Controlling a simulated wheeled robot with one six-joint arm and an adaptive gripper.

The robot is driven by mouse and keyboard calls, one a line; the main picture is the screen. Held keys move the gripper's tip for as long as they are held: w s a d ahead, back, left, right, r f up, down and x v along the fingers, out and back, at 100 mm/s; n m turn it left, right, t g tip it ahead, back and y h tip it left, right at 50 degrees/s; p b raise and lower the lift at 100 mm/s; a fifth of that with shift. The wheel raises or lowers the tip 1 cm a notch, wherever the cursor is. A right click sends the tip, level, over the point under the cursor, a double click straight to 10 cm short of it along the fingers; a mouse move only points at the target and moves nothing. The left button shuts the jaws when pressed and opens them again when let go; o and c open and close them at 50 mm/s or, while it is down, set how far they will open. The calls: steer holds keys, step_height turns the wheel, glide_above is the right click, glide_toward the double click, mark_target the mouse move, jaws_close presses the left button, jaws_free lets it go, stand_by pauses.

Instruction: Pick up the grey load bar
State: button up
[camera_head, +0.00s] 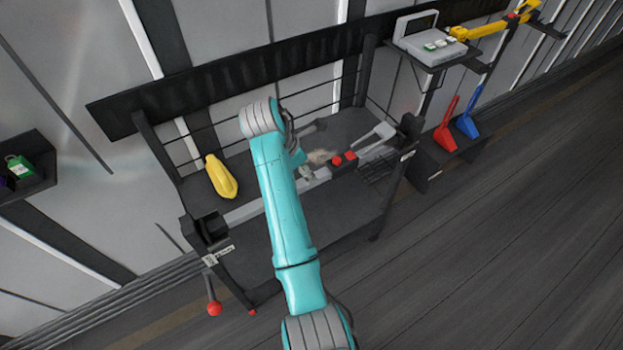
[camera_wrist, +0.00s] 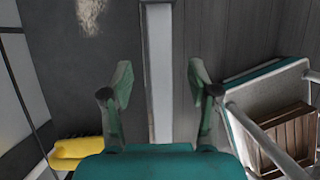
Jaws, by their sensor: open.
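The grey load bar (camera_wrist: 159,65) is a long, straight, pale bar. In the wrist view it runs from the top edge down between the two fingers of my gripper (camera_wrist: 158,82). The fingers are open, one on each side of the bar, with a gap on both sides. I cannot tell how far above the bar they are. In the head view the bar (camera_head: 245,212) lies along the front edge of the dark bench (camera_head: 345,217). My arm covers its middle, and the gripper is mostly hidden there.
A yellow object (camera_head: 220,177) lies on the bench's left part. Red blocks (camera_head: 343,158) and a pale grey tool (camera_head: 376,141) lie right of my arm. Thin rails run along the bench's back. The floor in front is clear.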

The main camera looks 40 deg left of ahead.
steer(key=shift+x, duration=2.95)
jaws_close()
steer(key=shift+r, duration=0.1)
